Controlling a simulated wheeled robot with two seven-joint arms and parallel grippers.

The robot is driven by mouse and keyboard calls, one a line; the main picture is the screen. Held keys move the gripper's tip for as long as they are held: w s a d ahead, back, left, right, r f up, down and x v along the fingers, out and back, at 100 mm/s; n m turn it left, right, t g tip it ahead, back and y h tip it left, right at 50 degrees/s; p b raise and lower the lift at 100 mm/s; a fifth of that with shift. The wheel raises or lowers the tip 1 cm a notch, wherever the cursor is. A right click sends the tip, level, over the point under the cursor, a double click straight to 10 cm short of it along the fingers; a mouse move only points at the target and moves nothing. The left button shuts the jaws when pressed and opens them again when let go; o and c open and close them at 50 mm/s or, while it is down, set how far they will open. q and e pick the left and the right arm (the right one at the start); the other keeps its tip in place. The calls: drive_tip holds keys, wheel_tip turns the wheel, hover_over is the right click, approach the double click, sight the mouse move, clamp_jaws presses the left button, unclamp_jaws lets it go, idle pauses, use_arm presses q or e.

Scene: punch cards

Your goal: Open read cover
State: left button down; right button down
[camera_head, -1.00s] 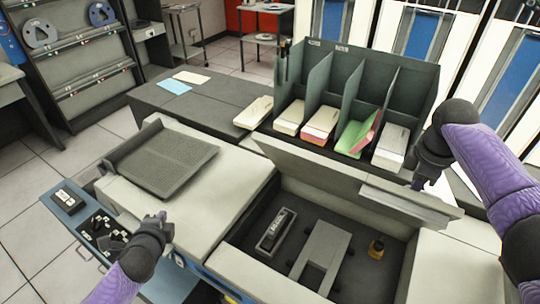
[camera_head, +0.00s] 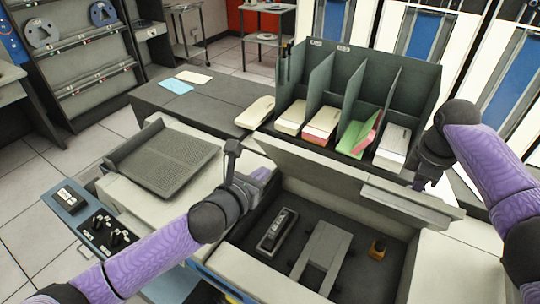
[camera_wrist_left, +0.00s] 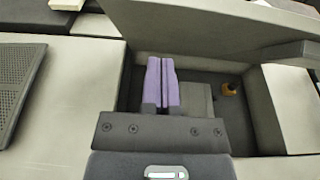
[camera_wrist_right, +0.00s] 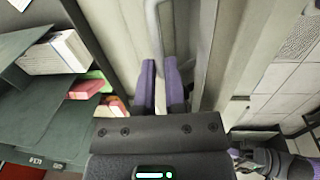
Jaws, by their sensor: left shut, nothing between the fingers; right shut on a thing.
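The read cover (camera_head: 330,170) is a long grey lid. It stands raised and tilted along the back of the open machine bay (camera_head: 365,285). My right gripper (camera_head: 417,186) is at the cover's right part; in the right wrist view its purple fingers (camera_wrist_right: 160,85) are shut on a thin rail or edge of the cover (camera_wrist_right: 180,25). The exact contact is partly hidden. My left gripper (camera_head: 262,175) is shut and empty over the bay's left rear corner, beside the cover's left end. Its closed fingers show in the left wrist view (camera_wrist_left: 161,80).
Inside the bay are a black-and-grey unit (camera_head: 277,232), a grey bracket (camera_head: 322,255) and a small orange part (camera_head: 377,247). A green divided rack (camera_head: 355,90) with card stacks stands behind the cover. A mesh tray (camera_head: 165,160) lies to the left.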

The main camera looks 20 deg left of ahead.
sight(278, 143)
use_arm(q)
drive_tip(key=shift+w+d+r, duration=0.2)
drive_tip(key=shift+w+r, duration=0.15)
drive_tip(key=shift+w, duration=0.25)
drive_tip(key=shift+w+d+r, duration=0.15)
drive_tip(key=shift+w+r, duration=0.15)
drive_tip(key=shift+w, duration=0.35)
drive_tip(key=shift+w+d+r, duration=0.2)
drive_tip(key=shift+w+r, duration=0.15)
drive_tip(key=shift+w, duration=0.25)
use_arm(e)
drive_tip(key=shift+f, duration=0.1)
use_arm(q)
drive_tip(key=shift+w+d+r, duration=0.1)
drive_tip(key=shift+w+r, duration=0.2)
drive_tip(key=shift+w, duration=0.05)
drive_tip(key=shift+w+r, duration=0.3)
drive_tip(key=shift+w, duration=0.15)
use_arm(e)
drive_tip(key=shift+f, duration=0.1)
drive_tip(key=shift+s+a, duration=0.1)
use_arm(q)
drive_tip(key=shift+r, duration=0.1)
use_arm(e)
drive_tip(key=c, duration=0.7)
unclamp_jaws()
